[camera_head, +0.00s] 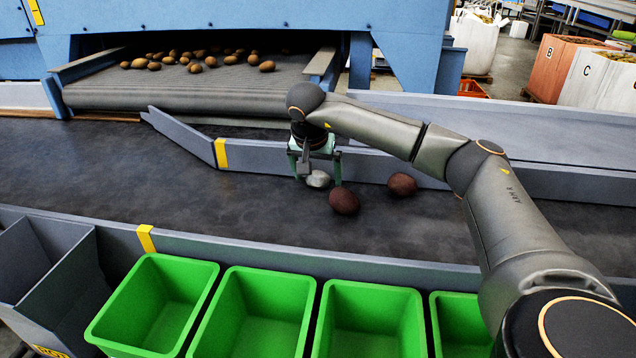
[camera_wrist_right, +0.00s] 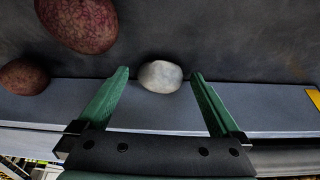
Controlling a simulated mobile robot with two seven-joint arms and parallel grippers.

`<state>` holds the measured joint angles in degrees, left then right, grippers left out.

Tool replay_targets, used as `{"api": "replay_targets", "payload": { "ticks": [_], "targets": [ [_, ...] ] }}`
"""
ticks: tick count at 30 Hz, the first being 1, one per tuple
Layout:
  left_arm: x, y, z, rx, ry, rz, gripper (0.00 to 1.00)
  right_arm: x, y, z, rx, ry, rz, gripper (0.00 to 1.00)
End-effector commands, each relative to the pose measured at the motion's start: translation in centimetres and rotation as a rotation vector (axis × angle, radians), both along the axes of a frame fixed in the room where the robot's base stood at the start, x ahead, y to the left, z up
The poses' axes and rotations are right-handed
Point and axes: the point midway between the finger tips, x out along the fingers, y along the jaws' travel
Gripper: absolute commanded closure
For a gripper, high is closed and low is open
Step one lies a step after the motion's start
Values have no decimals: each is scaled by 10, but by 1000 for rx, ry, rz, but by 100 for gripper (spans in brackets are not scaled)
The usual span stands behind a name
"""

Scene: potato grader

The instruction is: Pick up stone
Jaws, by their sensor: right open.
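A pale grey stone (camera_head: 318,179) lies on the dark conveyor belt close to the far side rail. In the right wrist view the stone (camera_wrist_right: 160,76) sits between the tips of the two green fingers, with a gap on each side. My right gripper (camera_head: 317,178) is open over the stone, pointing down, and holds nothing. It also shows in the right wrist view (camera_wrist_right: 158,78). My left gripper is not in view.
Two dark red potatoes (camera_head: 344,201) (camera_head: 402,184) lie on the belt (camera_head: 130,165) just right of the gripper. The grey rail (camera_head: 270,154) runs close behind the stone. Green bins (camera_head: 250,279) line the near side. Potatoes (camera_head: 197,68) lie on the feeder behind.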

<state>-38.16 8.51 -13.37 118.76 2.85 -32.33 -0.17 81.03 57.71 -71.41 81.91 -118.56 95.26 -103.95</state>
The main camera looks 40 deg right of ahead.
Motion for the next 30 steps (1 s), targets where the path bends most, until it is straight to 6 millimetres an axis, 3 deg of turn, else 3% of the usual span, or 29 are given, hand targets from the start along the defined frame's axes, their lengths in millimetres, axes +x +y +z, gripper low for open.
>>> {"api": "replay_targets", "payload": {
  "ticks": [9, 30],
  "targets": [
    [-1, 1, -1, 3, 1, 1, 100, 1, -2, -5, 0, 0, 1, 1],
    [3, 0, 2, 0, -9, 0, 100, 1, -1, -5, 0, 0, 1, 80]
  ]
}}
